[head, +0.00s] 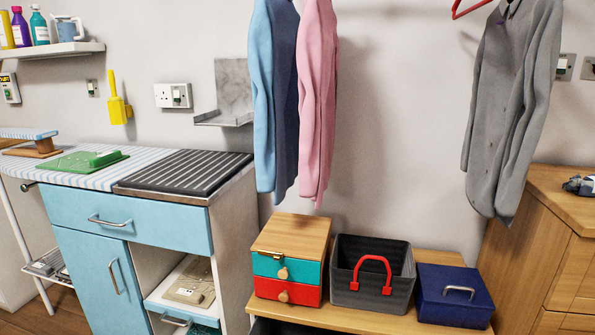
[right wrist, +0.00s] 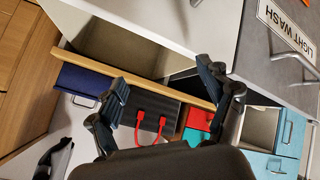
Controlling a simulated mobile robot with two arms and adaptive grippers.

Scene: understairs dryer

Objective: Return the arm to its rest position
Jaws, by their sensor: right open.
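My right gripper (right wrist: 166,84) shows in the right wrist view with its two dark fingers spread apart. It is open, and nothing is held between the fingers. Behind the fingers are the bench's wooden edge and the dark grey basket (right wrist: 157,109) with its red handle; how far off they are I cannot tell. Neither arm nor gripper shows in the head view. My left gripper is in neither view.
In the head view the bench carries a small drawer box (head: 288,291), the basket (head: 403,290) and a blue box (head: 455,296). Shirts (head: 318,95) hang above. A blue cabinet (head: 140,222) stands left, a wooden dresser (head: 555,255) right. A "LIGHT WASH" label (right wrist: 289,30) shows in the wrist view.

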